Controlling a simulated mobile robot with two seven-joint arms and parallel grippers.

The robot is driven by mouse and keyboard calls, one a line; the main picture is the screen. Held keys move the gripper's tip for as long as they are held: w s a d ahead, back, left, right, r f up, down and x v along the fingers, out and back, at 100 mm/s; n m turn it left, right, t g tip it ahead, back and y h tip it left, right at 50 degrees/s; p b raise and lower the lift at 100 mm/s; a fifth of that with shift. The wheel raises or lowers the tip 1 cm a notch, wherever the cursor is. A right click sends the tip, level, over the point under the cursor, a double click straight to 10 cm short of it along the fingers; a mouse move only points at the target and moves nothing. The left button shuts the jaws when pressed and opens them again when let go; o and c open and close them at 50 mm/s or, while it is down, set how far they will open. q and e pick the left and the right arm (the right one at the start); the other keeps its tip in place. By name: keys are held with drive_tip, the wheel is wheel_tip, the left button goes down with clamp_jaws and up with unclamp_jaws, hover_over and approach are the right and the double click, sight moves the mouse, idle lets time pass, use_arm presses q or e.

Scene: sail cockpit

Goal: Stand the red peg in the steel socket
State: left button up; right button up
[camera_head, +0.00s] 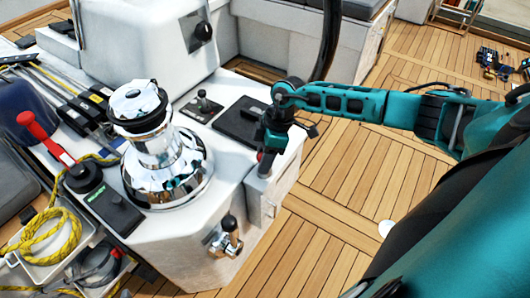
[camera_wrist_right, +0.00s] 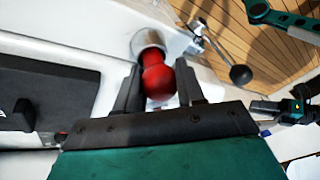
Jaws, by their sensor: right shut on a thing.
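The red peg (camera_wrist_right: 156,78) is between the two dark fingers of my right gripper (camera_wrist_right: 160,86) in the right wrist view, its rounded end toward the palm. The gripper is shut on it. The pale round steel socket (camera_wrist_right: 148,40) shows directly beyond the peg's far end; I cannot tell how deep the peg sits in it. In the head view my right gripper (camera_head: 271,141) points down at the cockpit console's right edge. A small bit of the red peg (camera_head: 260,156) shows there above the grey socket (camera_head: 264,170). My left gripper is not in view.
A chrome winch (camera_head: 165,165) stands left of the gripper. A black panel (camera_head: 240,122) and a small black lever (camera_head: 203,104) lie close by. A red-handled lever (camera_head: 45,138) and yellow rope (camera_head: 45,235) are at far left. Wooden deck (camera_head: 330,205) is open at right.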

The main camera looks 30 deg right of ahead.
drive_tip(key=shift+s+a+f, duration=0.1)
drive_tip(key=shift+s+f, duration=0.2)
drive_tip(key=shift+f, duration=0.3)
drive_tip(key=shift+s+a+f, duration=0.1)
drive_tip(key=shift+s+f, duration=0.15)
drive_tip(key=shift+f, duration=0.35)
drive_tip(key=o, duration=0.8)
drive_tip(key=shift+w+d+r+p, duration=0.1)
drive_tip(key=shift+w+r+p, duration=0.15)
drive_tip(key=shift+r+p, duration=0.95)
drive_tip(key=shift+o, duration=0.5)
drive_tip(key=shift+p, duration=0.4)
drive_tip(key=shift+o, duration=0.7)
drive_tip(key=shift+w+r, duration=0.1)
drive_tip(key=shift+r, duration=0.05)
drive_tip(key=shift+w+d+r+p, duration=0.15)
drive_tip(key=shift+r+p, duration=0.35)
drive_tip(key=shift+r, duration=1.75)
